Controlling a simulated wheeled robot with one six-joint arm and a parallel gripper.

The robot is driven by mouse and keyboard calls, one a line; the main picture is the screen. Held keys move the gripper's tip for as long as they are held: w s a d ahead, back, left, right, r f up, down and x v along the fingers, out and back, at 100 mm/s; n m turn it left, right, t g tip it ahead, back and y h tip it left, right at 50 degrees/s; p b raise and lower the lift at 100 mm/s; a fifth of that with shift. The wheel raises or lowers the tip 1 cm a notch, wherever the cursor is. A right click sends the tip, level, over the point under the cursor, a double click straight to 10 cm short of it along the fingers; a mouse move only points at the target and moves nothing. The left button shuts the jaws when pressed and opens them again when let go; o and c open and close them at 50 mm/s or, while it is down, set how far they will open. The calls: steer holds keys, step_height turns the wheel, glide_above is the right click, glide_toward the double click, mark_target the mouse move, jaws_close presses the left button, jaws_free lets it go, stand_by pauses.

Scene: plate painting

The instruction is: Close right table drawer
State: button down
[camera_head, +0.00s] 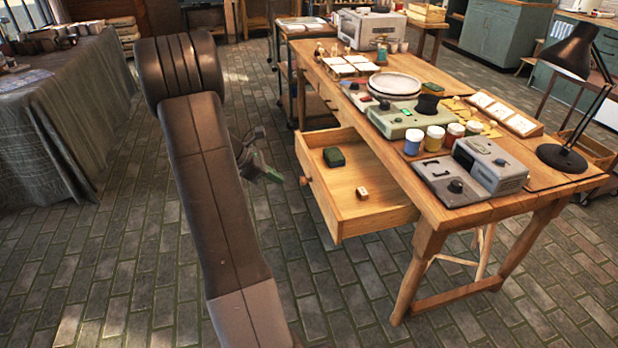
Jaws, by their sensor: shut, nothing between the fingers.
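The right table drawer (368,207) is pulled out of the long wooden table (423,193). Its front panel, with a round wooden knob (305,181), faces left toward my arm. Inside the drawer lie a dark green box (334,157) and a small light block (362,193). My gripper (272,176) is shut and empty, a little left of the knob and apart from it. My arm's dark links partly hide the gripper's body.
On the tabletop stand a desk lamp (566,155), a grey device (490,165), paint jars (413,142) and a white plate (395,83). A cloth-covered table (63,118) stands at the left.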

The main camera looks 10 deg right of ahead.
mark_target(322, 193)
steer(key=shift+d+r+b+x, duration=0.3)
steer(key=shift+d+r+x, duration=0.05)
steer(key=shift+x, duration=1.75)
steer(key=shift+d+r+b+x, duration=0.3)
steer(key=shift+x, duration=1.85)
steer(key=shift+d+r+b+x, duration=0.3)
steer(key=shift+d+r+x, duration=0.05)
steer(key=shift+x, duration=1.75)
steer(key=shift+d, duration=0.1)
steer(key=d, duration=0.7)
steer(key=d+p, duration=0.1)
steer(key=d, duration=0.7)
steer(key=d+p, duration=0.1)
steer(key=d, duration=0.6)
steer(key=shift+w+d, duration=0.3)
steer(key=shift+w, duration=0.05)
